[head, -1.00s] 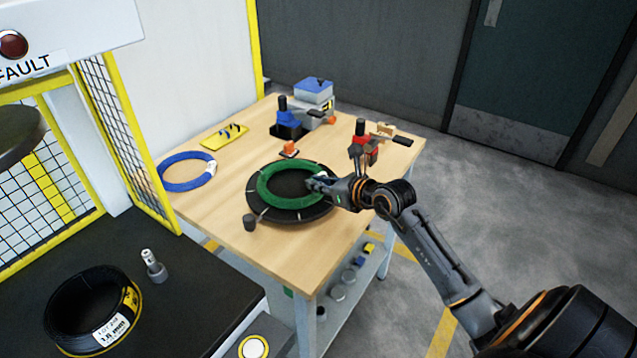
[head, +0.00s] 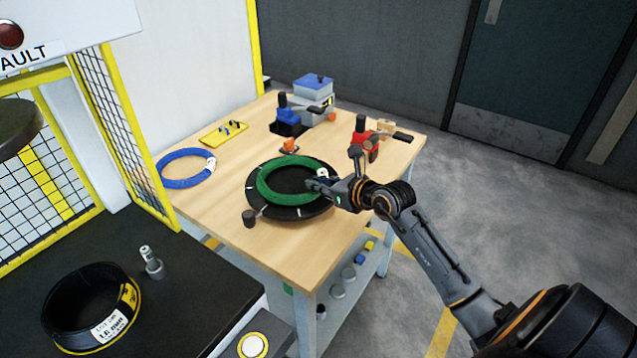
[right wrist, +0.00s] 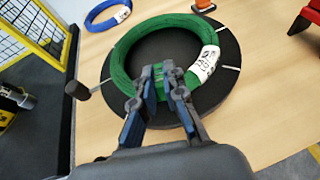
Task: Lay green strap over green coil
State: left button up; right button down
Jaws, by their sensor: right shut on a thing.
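The green coil (head: 270,193) lies flat on a round black plate (head: 256,207) on the wooden table. A white label (right wrist: 205,64) wraps its right side in the right wrist view. My right gripper (head: 312,184) is at the coil's near right side. In the right wrist view its fingertips (right wrist: 160,72) reach over the coil's near part. They are shut on a small green piece (right wrist: 160,89), which looks like the green strap. The fingers hide most of it, and it is hard to tell from the coil behind. My left gripper is not in view.
A blue coil (head: 185,170) lies left of the plate. A dark knob (head: 249,217) stands at the plate's near left. Blue (head: 290,120) and red (head: 366,138) clamp devices, an orange piece (head: 289,146) and a yellow tray (head: 223,133) are behind. The table's near left is clear.

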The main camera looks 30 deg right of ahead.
jog(key=shift+f+b, duration=0.35)
jog(key=shift+f, duration=0.25)
jog(key=c, duration=1.3)
grip_release()
jog(key=shift+c, duration=0.2)
jog(key=v, duration=1.2)
jog(key=shift+r, duration=0.15)
jog(key=shift+a, duration=0.1)
